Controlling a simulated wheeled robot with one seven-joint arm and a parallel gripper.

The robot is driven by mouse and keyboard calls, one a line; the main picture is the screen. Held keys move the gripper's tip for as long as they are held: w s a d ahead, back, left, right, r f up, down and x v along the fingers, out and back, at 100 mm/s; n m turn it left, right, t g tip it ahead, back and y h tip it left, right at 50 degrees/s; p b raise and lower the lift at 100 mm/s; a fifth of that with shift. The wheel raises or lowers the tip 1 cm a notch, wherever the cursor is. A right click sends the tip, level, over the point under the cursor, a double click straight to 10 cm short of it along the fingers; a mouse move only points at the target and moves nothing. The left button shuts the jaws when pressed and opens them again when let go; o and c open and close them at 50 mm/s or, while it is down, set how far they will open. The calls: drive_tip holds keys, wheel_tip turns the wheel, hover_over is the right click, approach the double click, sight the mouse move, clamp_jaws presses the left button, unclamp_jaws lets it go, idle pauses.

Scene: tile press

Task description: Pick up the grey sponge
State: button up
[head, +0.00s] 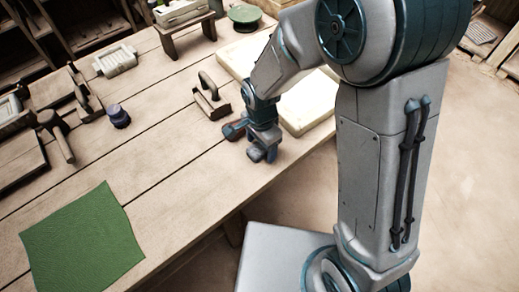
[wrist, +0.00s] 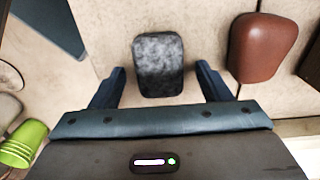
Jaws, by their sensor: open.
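The grey sponge (wrist: 158,65) is a dark, speckled, rounded block lying on a pale surface in the wrist view. My gripper (wrist: 161,70) is open, with one finger on each side of the sponge and a gap on both sides. How far the fingers are above the surface is hard to tell. In the head view my gripper (head: 262,150) is low near the front edge of the wooden table (head: 170,125). I cannot make out the grey sponge in that view.
A reddish-brown rounded block (wrist: 262,47) lies right of the sponge in the wrist view. A green ribbed object (wrist: 22,143) is at lower left. In the head view a handled tool (head: 211,100) and a pale slab (head: 305,105) are near my gripper; a green mat (head: 82,245) lies front left.

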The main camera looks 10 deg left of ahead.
drive_tip(key=shift+f, duration=0.5)
drive_tip(key=c, duration=1.1)
drive_tip(key=shift+o, duration=0.2)
drive_tip(key=shift+r, duration=0.1)
